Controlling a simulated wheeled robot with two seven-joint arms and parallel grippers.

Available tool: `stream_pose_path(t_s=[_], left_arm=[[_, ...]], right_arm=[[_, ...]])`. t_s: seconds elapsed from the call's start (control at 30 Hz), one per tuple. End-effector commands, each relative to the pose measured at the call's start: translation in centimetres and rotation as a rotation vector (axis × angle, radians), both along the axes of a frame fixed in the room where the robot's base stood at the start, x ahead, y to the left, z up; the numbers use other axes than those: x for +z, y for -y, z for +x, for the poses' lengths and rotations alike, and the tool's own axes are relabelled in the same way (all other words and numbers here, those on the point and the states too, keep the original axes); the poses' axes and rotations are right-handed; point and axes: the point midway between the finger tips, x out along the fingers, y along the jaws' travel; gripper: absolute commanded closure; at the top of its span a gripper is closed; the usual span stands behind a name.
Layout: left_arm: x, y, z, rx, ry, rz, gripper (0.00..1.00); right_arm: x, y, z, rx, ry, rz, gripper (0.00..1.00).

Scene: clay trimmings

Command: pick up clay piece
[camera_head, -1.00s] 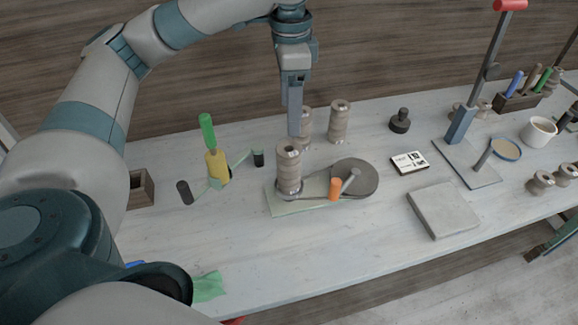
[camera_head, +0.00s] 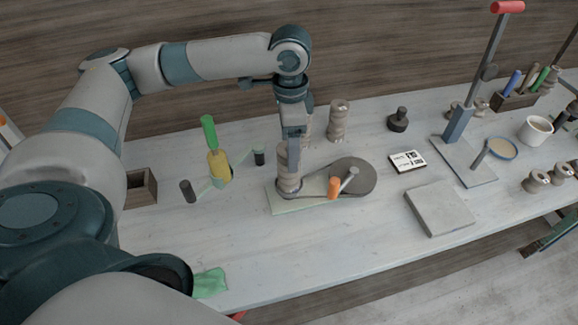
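I cannot tell for sure which thing is the clay piece. A ribbed, spool-like stack (camera_head: 288,182) stands upright on a pale green base (camera_head: 298,204) at the middle of the table. My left gripper (camera_head: 293,138) points down at the top of this stack and hides part of it. Its fingers show edge-on, so I cannot see whether they are apart or whether they touch the stack. Another spool stack behind it is mostly hidden by the gripper. My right gripper is not in view.
A grey disc (camera_head: 352,176) and an orange-handled crank (camera_head: 334,188) adjoin the stack. Another spool stack (camera_head: 339,120) stands behind. A yellow post with a green handle (camera_head: 209,133) is at left. A grey slab (camera_head: 440,209) lies at right.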

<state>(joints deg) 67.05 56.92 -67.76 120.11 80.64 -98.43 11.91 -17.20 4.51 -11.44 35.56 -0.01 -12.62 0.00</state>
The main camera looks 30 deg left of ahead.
Motion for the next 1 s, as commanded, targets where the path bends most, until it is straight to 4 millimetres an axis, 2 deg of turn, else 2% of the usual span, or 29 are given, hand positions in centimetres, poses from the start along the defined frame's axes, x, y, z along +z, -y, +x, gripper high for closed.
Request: stream_pose_path(t_s=[0.23,0.43,0.6,1.0], left_arm=[[-0.6,-0.1,-0.1,0.002,-0.003,0.002,0.32],[-3.0,-0.3,-0.2,0.001,-0.005,0.002,0.32],[-4.8,-0.2,-0.2,0.000,-0.001,0.000,0.32],[-5.2,-0.2,-0.1,0.000,0.000,0.000,0.32]], right_arm=[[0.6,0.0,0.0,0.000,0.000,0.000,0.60],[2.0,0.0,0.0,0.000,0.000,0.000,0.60],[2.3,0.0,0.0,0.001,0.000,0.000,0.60],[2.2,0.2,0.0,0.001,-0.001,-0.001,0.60]])
